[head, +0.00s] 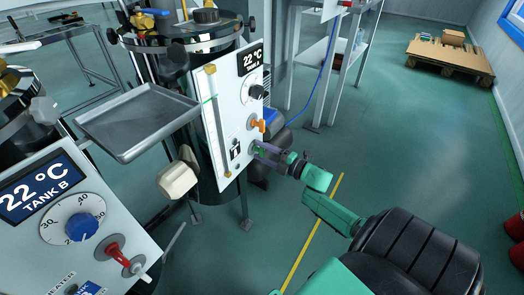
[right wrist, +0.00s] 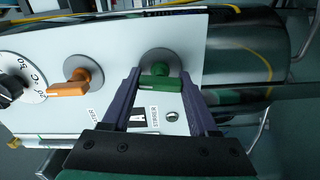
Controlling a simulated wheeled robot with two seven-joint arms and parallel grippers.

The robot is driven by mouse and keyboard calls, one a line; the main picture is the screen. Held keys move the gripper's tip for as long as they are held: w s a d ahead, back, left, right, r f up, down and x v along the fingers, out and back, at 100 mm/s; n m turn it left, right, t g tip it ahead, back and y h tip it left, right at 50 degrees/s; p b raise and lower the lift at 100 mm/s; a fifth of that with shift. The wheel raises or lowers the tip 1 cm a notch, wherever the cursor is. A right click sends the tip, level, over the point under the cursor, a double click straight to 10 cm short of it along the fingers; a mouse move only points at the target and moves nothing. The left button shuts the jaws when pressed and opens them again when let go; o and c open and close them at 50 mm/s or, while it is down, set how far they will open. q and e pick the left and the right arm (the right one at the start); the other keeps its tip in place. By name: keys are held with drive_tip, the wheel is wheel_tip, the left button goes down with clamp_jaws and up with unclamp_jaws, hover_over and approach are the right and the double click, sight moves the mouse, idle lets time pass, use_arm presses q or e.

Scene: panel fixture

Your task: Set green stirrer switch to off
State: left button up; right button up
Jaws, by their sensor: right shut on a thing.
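The green stirrer switch (right wrist: 160,83) is on the white panel (head: 226,130) of the tank at the centre of the head view. In the right wrist view it has a round grey base and a green handle lying crosswise in the picture. My right gripper (right wrist: 160,80) is shut on the green handle, with one purple finger at each end of it. In the head view my right gripper (head: 266,152) reaches the lower part of the panel from the right, and its fingers partly hide the green switch. My left gripper is not in view.
An orange switch (right wrist: 76,88) sits beside the green one, with a black dial knob (head: 257,92) beyond it. A "22 °C" display tops the panel. The tank B panel (head: 45,225) stands front left, near a grey tray (head: 137,120).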

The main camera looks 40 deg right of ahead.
drive_tip(key=shift+f+n, duration=0.1)
drive_tip(key=shift+n, duration=0.4)
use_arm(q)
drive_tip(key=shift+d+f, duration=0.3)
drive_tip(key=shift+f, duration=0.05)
use_arm(e)
drive_tip(key=shift+n, duration=0.5)
drive_tip(key=o, duration=1.4)
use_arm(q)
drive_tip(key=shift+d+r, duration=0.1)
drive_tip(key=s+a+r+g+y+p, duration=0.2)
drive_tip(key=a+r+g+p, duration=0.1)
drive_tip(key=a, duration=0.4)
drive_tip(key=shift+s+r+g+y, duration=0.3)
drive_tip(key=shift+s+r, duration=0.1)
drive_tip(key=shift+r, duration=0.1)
use_arm(e)
drive_tip(key=v, duration=1.4)
drive_tip(key=shift+s, duration=0.3)
